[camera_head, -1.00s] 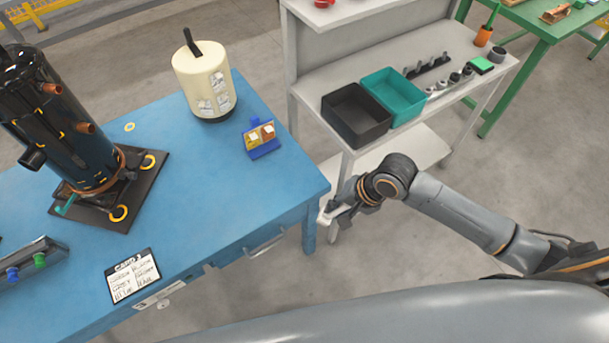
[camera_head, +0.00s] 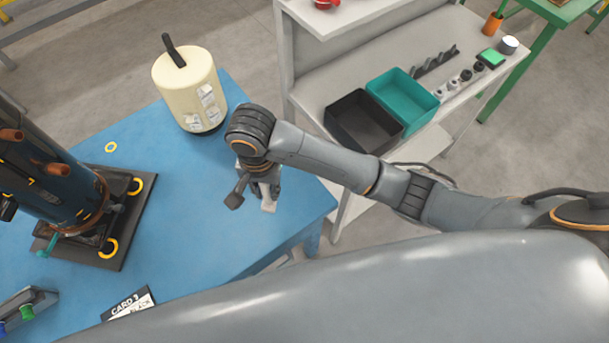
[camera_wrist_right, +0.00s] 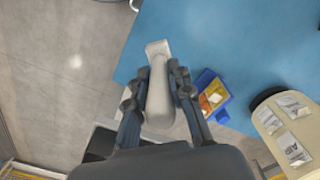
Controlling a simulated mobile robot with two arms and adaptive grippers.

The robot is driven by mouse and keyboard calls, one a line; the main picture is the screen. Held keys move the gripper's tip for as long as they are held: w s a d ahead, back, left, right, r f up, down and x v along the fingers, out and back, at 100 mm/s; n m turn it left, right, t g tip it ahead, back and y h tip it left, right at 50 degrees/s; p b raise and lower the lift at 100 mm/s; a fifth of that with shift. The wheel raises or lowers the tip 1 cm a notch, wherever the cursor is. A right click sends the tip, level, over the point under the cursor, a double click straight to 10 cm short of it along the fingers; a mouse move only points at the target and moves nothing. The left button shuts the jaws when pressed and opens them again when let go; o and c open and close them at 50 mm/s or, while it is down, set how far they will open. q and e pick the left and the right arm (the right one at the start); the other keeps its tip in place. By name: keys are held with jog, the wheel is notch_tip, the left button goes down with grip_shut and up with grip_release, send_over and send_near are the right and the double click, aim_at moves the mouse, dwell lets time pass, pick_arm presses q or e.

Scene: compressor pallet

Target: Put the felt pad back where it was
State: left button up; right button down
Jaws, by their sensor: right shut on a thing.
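My right gripper (camera_head: 266,196) is over the near right part of the blue table (camera_head: 196,228). It is shut on a pale, elongated piece (camera_wrist_right: 158,95) with a flat, wider end. The piece's pale tip also shows below the fingers in the head view (camera_head: 268,206). It may be the felt pad, but I cannot tell for sure. In the right wrist view, a small blue holder (camera_wrist_right: 207,78) with yellow and orange-brown faces is on the table, right of the fingers. My arm hides it in the head view. My left gripper is not in view.
A cream cylinder with a black handle (camera_head: 188,88) stands on the table behind my gripper. A card (camera_head: 130,304) lies at the front edge. A grey cart holds black (camera_head: 362,124) and teal bins (camera_head: 402,98).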

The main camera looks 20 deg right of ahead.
jog(key=w+d+f, duration=0.1)
jog(key=d+f, duration=0.2)
jog(key=f, duration=0.1)
jog(key=w+d+f+p, duration=0.1)
jog(key=w+d+f, duration=0.1)
jog(key=d+f, duration=0.2)
jog(key=w+d+f+p, duration=0.1)
jog(key=w+d+f, duration=0.1)
jog(key=d+f, duration=0.2)
jog(key=shift+d, duration=0.25)
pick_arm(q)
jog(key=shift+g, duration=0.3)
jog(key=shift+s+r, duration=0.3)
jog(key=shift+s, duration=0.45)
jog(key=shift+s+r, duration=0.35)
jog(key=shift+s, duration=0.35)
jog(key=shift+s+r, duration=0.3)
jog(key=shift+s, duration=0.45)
pick_arm(e)
jog(key=shift+f, duration=0.1)
jog(key=c, duration=1.2)
grip_release()
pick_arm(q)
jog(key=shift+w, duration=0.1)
